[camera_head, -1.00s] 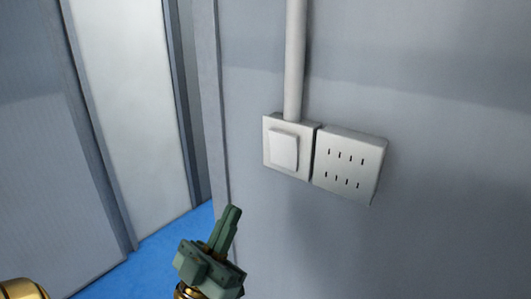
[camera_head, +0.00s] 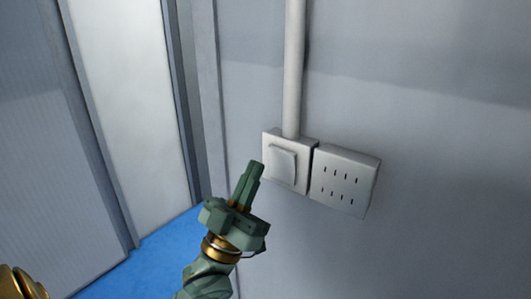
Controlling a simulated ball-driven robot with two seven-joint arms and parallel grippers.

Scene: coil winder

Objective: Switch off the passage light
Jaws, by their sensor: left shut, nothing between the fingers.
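A white light switch (camera_head: 283,163) with a single square rocker is fixed to the grey wall, at the foot of a vertical conduit. My left gripper (camera_head: 255,168) is green with a brass ring at the wrist. Its fingers are shut with nothing between them and point up at the switch. My right gripper is not in view.
A white plate with several slots (camera_head: 344,180) sits right beside the switch. A white conduit (camera_head: 293,70) runs up the wall. To the left, past the wall's edge, are a pale door panel (camera_head: 133,100) and blue floor (camera_head: 150,262).

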